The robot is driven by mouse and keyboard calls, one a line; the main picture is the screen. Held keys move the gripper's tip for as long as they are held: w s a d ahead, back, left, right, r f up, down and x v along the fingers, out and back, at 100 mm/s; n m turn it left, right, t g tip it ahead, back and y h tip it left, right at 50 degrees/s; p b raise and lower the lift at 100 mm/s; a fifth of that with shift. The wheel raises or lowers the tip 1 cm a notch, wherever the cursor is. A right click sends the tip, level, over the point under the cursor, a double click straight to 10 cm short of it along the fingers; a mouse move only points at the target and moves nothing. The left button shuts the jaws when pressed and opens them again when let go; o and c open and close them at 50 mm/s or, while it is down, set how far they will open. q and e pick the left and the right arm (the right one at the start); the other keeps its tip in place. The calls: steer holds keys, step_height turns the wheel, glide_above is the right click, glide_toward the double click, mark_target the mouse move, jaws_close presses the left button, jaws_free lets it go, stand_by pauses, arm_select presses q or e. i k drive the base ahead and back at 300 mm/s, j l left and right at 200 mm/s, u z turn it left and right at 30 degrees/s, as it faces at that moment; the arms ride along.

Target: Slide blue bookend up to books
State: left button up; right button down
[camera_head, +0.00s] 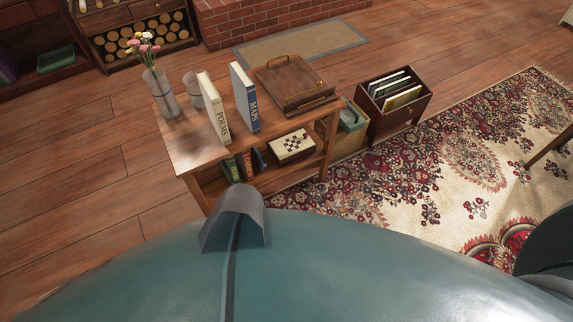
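A wooden shelf unit (183,153) stands in front of me. On its lower shelf, several upright books (232,170), green and red, stand at the left. A small dark blue piece (260,158) is just right of them; it looks like the blue bookend, but it is too small and shaded to tell its shape or whether it touches the books. On the top stand a white book marked POEMS (213,107) and a blue-spined book marked MAPS (245,98), with a gap between them. Neither gripper is in view.
A brown case (294,83) lies on the top at the right, and a flower vase (162,92) and grey cup (193,90) stand at the left. A chessboard box (292,146) is on the lower shelf. A file box (397,104) stands right of the unit.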

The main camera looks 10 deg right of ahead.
mark_target(255, 155)
steer(key=l+u, duration=0.25)
steer(key=u, duration=0.15)
steer(key=l+u, duration=0.6)
steer(key=u, duration=0.15)
